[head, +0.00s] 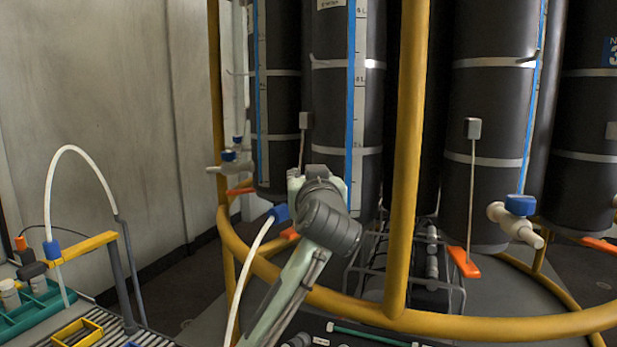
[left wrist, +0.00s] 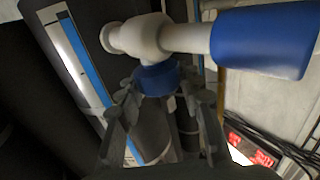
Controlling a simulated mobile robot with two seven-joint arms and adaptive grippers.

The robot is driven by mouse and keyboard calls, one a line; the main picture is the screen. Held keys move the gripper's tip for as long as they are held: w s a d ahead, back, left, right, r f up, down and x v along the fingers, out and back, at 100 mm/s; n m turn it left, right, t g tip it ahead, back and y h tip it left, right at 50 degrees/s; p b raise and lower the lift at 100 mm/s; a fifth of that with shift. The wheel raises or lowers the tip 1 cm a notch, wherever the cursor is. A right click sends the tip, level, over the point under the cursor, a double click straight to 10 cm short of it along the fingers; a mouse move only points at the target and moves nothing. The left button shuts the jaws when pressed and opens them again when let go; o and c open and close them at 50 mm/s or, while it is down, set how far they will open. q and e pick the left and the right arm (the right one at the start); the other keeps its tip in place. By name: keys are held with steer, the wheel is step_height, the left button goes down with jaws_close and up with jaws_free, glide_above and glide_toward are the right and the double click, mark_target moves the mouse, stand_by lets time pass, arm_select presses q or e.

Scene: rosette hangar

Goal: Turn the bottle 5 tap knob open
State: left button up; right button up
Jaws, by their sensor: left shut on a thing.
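In the left wrist view the tap's blue knob (left wrist: 158,78) sits between the fingers of my left gripper (left wrist: 160,86), which is shut on it. The white tap body (left wrist: 165,35) rises above the knob, and a blue sleeve (left wrist: 265,38) continues from its right end. In the head view my left wrist covers this tap and the gripper's fingers. The dark bottle (head: 345,110) behind my wrist has a blue scale strip; I cannot read a number 5 on it. A white hose with a blue end (head: 278,213) reaches up beside my wrist. My right gripper is not in view.
A yellow frame post (head: 407,160) and curved rail (head: 450,326) stand in front of the bottles. Other taps show at right (head: 516,215) and left (head: 230,158). A green rack (head: 35,315) and yellow tray (head: 77,333) are at lower left. The left wall is clear.

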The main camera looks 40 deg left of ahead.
arm_select(q)
steer(key=shift+f, duration=0.25)
steer(key=o, duration=1.2)
steer(key=shift+r, duration=0.1)
steer(key=v, duration=1.2)
